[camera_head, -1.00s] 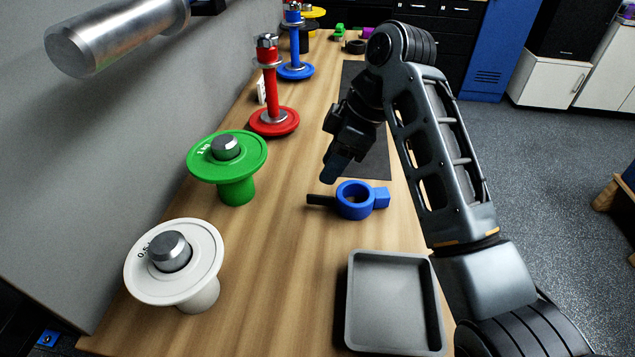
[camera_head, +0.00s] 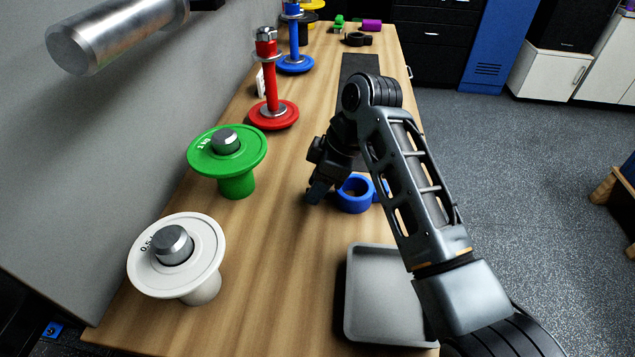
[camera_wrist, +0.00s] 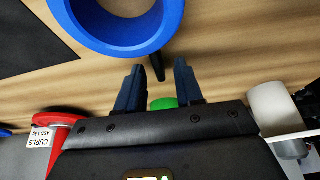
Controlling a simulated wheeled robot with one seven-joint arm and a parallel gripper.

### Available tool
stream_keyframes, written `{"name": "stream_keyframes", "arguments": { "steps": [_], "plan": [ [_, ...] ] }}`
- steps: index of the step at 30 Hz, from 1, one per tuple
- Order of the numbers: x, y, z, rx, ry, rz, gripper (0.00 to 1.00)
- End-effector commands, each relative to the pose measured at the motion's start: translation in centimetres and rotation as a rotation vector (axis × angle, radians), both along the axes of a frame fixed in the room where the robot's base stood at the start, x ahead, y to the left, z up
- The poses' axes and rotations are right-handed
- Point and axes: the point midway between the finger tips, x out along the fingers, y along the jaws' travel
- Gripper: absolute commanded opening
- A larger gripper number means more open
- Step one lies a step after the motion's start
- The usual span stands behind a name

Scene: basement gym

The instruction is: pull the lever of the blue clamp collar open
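The blue clamp collar (camera_head: 355,197) lies on the wooden bench, its ring hole facing up. In the wrist view the collar's ring (camera_wrist: 125,42) fills the top, and its black lever (camera_wrist: 159,68) sticks out from the ring towards my gripper. My gripper (camera_head: 316,194) is low over the bench at the left side of the collar and hides the lever in the head view. In the wrist view my gripper (camera_wrist: 158,72) is open, with the lever's end between the two fingertips. A gap shows on both sides of the lever, so it is not gripped.
A grey tray (camera_head: 352,333) is in front of the collar. Green (camera_head: 237,180), white (camera_head: 200,292) and red (camera_head: 272,117) weight plates stand along the left. A dark mat (camera_head: 358,68) lies behind my arm. Bare bench lies left of my gripper.

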Motion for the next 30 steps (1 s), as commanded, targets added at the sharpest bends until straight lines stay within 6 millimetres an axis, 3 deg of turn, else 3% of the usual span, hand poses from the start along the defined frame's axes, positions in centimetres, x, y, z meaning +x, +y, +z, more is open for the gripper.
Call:
{"name": "stream_keyframes", "arguments": {
  "steps": [12,30],
  "plan": [
    [0.0,-0.01,0.02,0.0,0.0,0.0,0.0],
    [-0.24,0.01,0.02,0.001,0.0,0.091,0.0]
  ]
}}
